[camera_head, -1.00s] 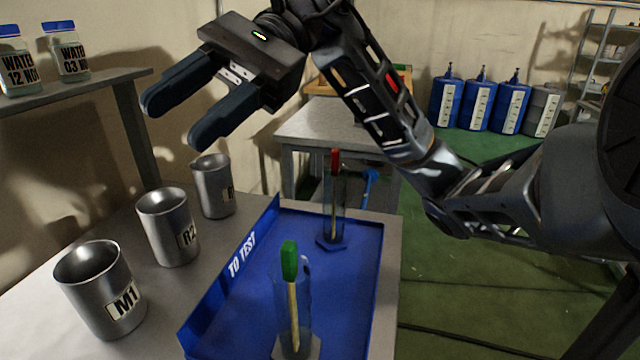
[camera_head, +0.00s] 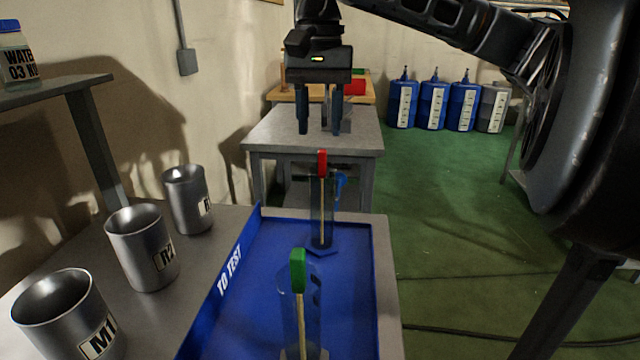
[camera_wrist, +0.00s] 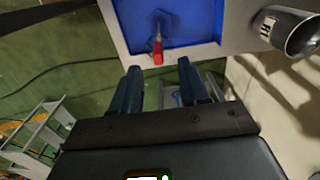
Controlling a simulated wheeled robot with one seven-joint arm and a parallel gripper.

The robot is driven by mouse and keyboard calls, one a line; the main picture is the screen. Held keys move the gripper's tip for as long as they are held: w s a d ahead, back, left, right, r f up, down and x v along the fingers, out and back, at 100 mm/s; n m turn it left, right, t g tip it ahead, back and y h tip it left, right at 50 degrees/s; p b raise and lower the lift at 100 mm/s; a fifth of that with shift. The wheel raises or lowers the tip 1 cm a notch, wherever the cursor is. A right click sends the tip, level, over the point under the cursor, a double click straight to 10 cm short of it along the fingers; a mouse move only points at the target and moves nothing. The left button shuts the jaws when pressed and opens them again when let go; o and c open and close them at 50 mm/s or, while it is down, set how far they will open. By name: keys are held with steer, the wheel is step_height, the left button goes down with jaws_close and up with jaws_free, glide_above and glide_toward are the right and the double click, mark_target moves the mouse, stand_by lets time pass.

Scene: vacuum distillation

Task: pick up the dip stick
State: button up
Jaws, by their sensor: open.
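Two dip sticks stand upright in clear cylinders in the blue tray marked "TO TEST" (camera_head: 268,305). The green-topped dip stick (camera_head: 298,272) is in the near cylinder (camera_head: 314,325). The red-topped dip stick (camera_head: 322,165) is in the far cylinder (camera_head: 328,215); its red top also shows in the wrist view (camera_wrist: 157,55). My gripper (camera_head: 320,131) is open and empty, with its fingers pointing down. In the head view it appears above and beyond the red top. In the wrist view the fingertips (camera_wrist: 160,72) are near the red top, apart from it.
Metal cups marked M1 (camera_head: 62,310), R2 (camera_head: 140,250) and a third (camera_head: 187,200) stand left of the tray. A grey table (camera_head: 300,145) is behind. Blue drums (camera_head: 433,105) stand at the back right. Green floor to the right is open.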

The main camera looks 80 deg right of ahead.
mark_target(322, 150)
steer(key=f, duration=0.3)
steer(key=f+p, duration=0.1)
steer(key=f, duration=0.1)
steer(key=shift+s+d+f, duration=0.15)
steer(key=shift+d+f, duration=0.1)
steer(key=shift+f, duration=0.05)
steer(key=shift+c, duration=0.3)
jaws_close()
